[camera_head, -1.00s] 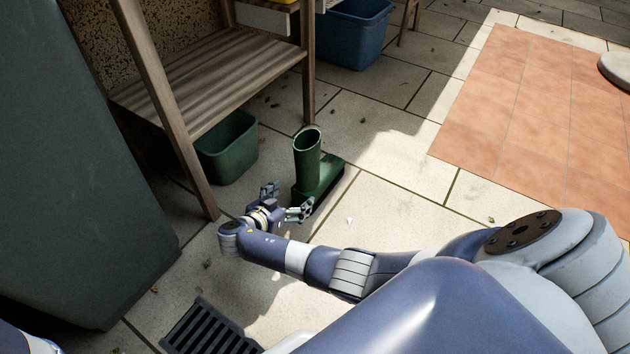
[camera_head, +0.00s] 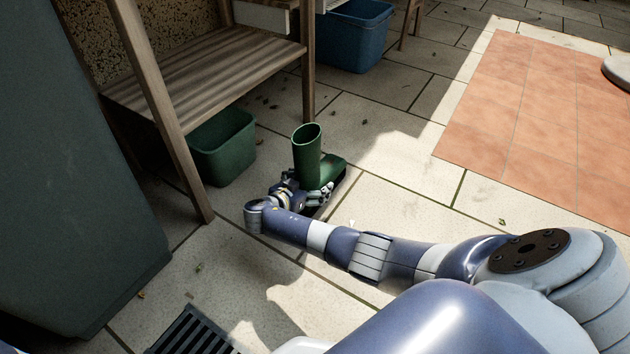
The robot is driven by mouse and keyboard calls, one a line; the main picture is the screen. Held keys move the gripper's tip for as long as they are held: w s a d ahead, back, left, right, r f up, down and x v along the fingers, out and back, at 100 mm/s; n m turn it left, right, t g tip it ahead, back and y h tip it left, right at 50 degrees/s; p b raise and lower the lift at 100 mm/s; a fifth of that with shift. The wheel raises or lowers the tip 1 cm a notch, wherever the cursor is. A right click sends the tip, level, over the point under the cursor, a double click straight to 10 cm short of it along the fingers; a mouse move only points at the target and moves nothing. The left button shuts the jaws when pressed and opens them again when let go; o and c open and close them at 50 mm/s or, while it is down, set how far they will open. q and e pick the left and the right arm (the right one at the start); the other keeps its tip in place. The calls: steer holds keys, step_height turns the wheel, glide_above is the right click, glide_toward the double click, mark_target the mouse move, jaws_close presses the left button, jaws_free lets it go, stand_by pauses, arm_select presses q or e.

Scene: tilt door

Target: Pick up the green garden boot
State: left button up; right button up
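The green garden boot (camera_head: 307,160) is upright near the middle, its open top facing up and its toe to the right. My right gripper (camera_head: 307,188), reaching in from the right, is at the boot's lower part. Its fingers lie on both sides of the boot and appear closed on it; the boot hides part of them. A dark patch shows on the floor just below the boot; I cannot tell for sure whether the sole is clear of the floor. My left gripper is not in view.
A green bin (camera_head: 224,147) stands left of the boot under a wooden shelf (camera_head: 200,80) with a post close by. A blue bin (camera_head: 353,35) is at the back. A dark green panel (camera_head: 70,190) fills the left. The tiled floor to the right is open.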

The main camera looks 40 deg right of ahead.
steer(key=shift+w, duration=0.1)
steer(key=c, duration=1.3)
steer(key=shift+c, duration=0.2)
steer(key=shift+r, duration=0.15)
